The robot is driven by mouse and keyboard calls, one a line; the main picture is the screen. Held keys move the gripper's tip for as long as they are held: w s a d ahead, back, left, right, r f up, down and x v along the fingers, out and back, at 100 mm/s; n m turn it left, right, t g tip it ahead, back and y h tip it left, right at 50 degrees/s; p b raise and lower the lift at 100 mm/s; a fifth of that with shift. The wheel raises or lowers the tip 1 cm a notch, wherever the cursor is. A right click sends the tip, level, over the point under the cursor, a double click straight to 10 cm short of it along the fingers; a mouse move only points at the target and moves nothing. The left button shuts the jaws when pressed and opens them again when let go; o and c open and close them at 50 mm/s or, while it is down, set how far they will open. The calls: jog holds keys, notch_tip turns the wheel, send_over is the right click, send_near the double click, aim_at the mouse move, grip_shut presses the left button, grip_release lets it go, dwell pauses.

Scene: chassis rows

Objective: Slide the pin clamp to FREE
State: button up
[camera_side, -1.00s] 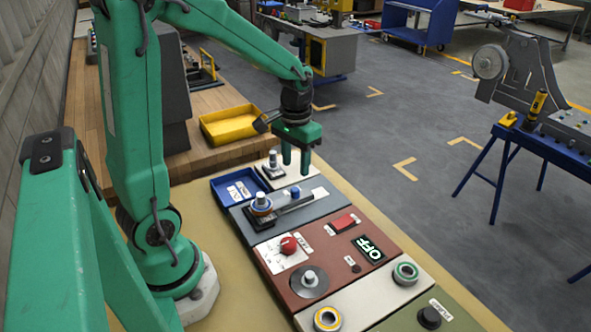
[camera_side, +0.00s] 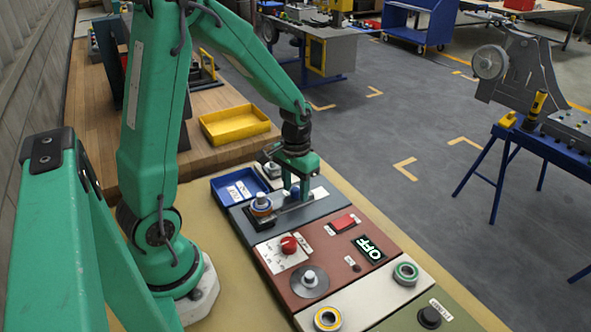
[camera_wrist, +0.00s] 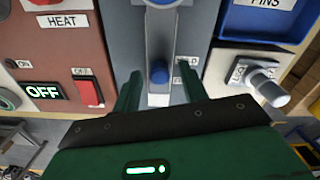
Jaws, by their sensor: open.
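The pin clamp is a grey bar with a round blue knob (camera_wrist: 160,72) on a blue-grey panel (camera_wrist: 118,45). In the side view the bar (camera_side: 284,217) lies across that panel (camera_side: 322,208). My gripper (camera_wrist: 159,92) is open, with one finger on each side of the bar near the knob and nothing held. In the side view my gripper (camera_side: 296,198) is low over the panel and partly covers the knob. A small label (camera_wrist: 190,61) beside the bar is partly hidden by a finger and hard to read.
A ringed post (camera_side: 261,205) stands at the bar's left end. A blue PINS tray (camera_side: 240,188) and a pale panel with a metal knob (camera_wrist: 268,88) adjoin. The reddish HEAT panel (camera_side: 325,262) carries a red switch (camera_wrist: 89,92) and an OFF display (camera_wrist: 43,92).

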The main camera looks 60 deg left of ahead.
grip_shut()
jog(key=shift+w, duration=1.8)
grip_release()
jog(key=shift+r, duration=0.2)
notch_tip(320, 180, up, 8)
jog(key=shift+f, duration=0.25)
